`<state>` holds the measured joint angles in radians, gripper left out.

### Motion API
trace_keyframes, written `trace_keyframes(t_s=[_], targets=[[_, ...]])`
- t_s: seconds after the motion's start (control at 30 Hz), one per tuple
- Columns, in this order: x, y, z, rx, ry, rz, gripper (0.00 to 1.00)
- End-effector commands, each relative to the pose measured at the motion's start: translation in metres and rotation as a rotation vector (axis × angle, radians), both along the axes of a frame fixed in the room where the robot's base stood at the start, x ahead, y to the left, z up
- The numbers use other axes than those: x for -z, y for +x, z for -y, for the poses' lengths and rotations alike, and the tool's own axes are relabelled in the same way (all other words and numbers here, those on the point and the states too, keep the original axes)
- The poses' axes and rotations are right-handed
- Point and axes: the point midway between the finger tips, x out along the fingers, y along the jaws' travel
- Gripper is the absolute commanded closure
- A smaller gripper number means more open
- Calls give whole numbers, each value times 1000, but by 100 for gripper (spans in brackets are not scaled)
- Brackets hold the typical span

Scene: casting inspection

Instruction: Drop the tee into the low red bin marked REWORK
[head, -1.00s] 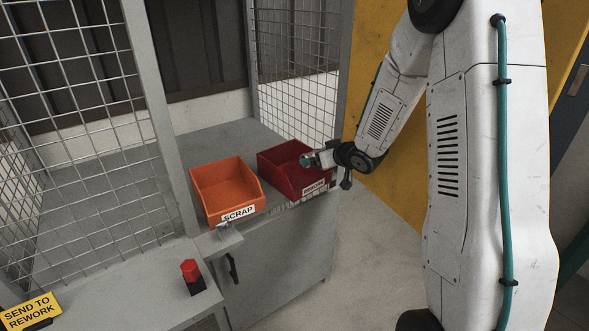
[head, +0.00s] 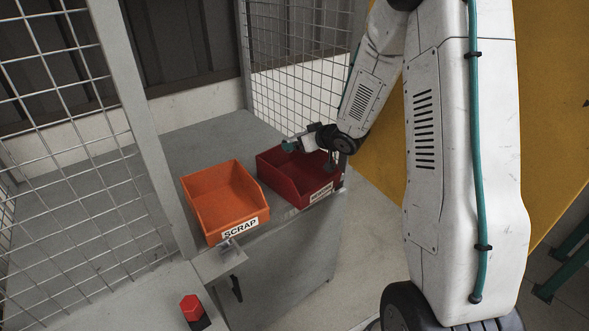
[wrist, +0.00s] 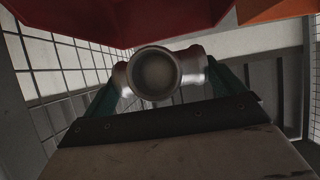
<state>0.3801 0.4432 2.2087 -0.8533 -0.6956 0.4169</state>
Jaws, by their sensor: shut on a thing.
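The red bin (head: 296,178) with a white label, its lettering too small to read now, stands on the grey bench, and its red wall (wrist: 125,18) crosses the top of the wrist view. The tee (wrist: 155,75) is a pale metal pipe fitting, its round open end facing the wrist camera. My gripper (wrist: 163,86) is shut on it, with a teal finger on each side. In the head view my gripper (head: 292,146) is over the back of the red bin, above its rim. The tee is hard to make out there.
An orange bin marked SCRAP (head: 222,200) stands left of the red bin. Wire mesh panels (head: 296,70) and a grey post (head: 135,100) surround the bench. A red button (head: 192,307) sits at the front. Floor shows right of the bench.

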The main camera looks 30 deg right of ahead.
Motion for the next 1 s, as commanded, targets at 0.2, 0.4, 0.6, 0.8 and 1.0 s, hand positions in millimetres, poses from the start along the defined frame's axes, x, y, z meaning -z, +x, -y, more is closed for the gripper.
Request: trace_keyframes(t_s=[0.2, 0.4, 0.6, 0.8, 1.0], targets=[[25, -2, 10, 13, 0, 0, 50], [43, -1, 10, 13, 0, 1, 50], [49, -1, 9, 12, -1, 2, 50], [50, -1, 7, 9, -1, 2, 50], [50, -1, 7, 9, -1, 2, 0]])
